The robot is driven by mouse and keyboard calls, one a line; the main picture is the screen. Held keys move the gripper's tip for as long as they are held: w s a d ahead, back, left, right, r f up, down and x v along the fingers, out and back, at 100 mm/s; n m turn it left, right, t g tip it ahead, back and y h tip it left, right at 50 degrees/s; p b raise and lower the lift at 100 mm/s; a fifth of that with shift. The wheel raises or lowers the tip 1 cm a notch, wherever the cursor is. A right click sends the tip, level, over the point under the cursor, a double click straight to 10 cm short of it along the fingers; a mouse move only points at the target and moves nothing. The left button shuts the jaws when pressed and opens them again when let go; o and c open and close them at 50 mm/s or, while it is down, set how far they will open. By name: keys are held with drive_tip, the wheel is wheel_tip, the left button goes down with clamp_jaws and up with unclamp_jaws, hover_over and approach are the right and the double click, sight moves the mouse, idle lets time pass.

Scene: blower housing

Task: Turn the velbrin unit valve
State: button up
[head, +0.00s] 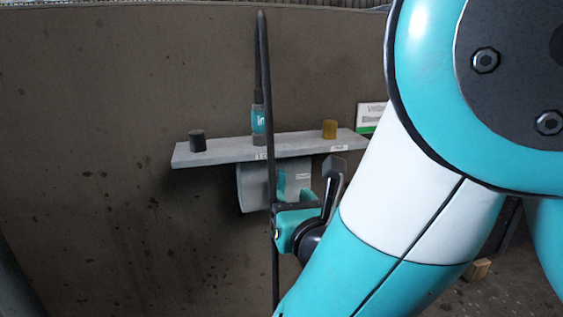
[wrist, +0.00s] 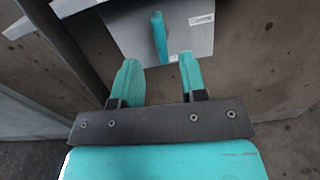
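The valve handle is a narrow teal lever (wrist: 159,38) on a light grey housing face (wrist: 185,35) in the wrist view. It stands nearly upright in the picture, leaning slightly. My gripper (wrist: 158,61) is open, with its two teal fingers apart and nothing between them. The lever lies just beyond the fingertips, roughly midway between them. In the head view the round grey housing (head: 254,188) hangs under a shelf, and my gripper is close in front of it, partly hidden by my own arm. I cannot tell whether any finger touches the lever.
A white and green sign (head: 370,116) is partly hidden by my arm. The brown wall (head: 90,120) is clear at left.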

sight(283, 186)
drive_tip(key=x, duration=0.7)
drive_tip(key=shift+p, duration=0.35)
clamp_jaws()
